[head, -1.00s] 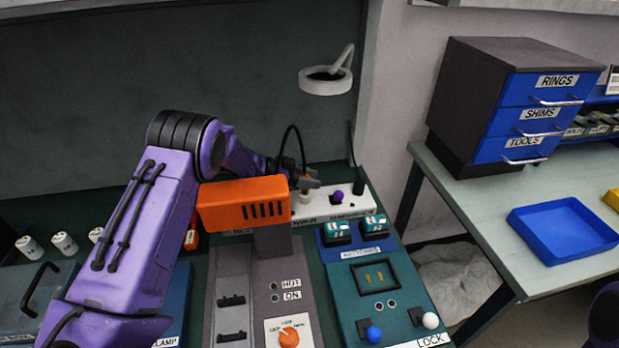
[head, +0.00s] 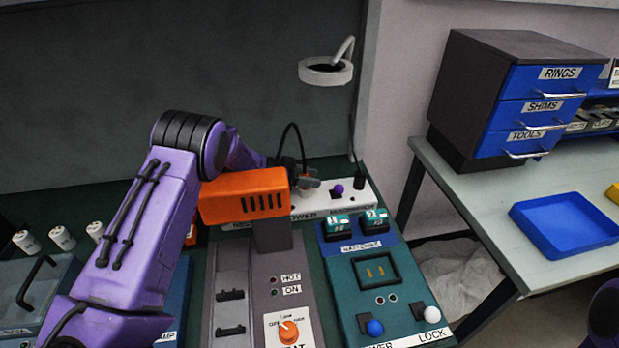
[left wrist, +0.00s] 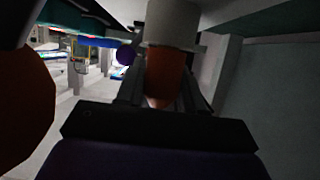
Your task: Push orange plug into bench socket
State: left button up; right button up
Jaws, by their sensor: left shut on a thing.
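My left gripper (head: 308,183) is at the back of the bench, low over the left part of the white power strip (head: 362,197). In the left wrist view its fingers (left wrist: 165,92) are shut on the orange plug (left wrist: 165,75), with a pale cylindrical part (left wrist: 173,24) at the plug's far end. In the head view the plug is mostly hidden by the gripper and the orange machine head. A black cable (head: 292,130) loops up behind the gripper. I cannot tell whether the plug is seated in a socket. My right gripper is not in view.
An orange machine head (head: 243,196) stands on a grey station just in front of my left gripper. A purple knob (head: 338,189) sits on the strip to the right. A teal panel (head: 376,280) is in front. A blue tray (head: 565,225) lies on the side table.

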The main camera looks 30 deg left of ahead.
pick_arm(q)
jog(key=shift+s+f, duration=0.1)
jog(key=shift+f, duration=0.15)
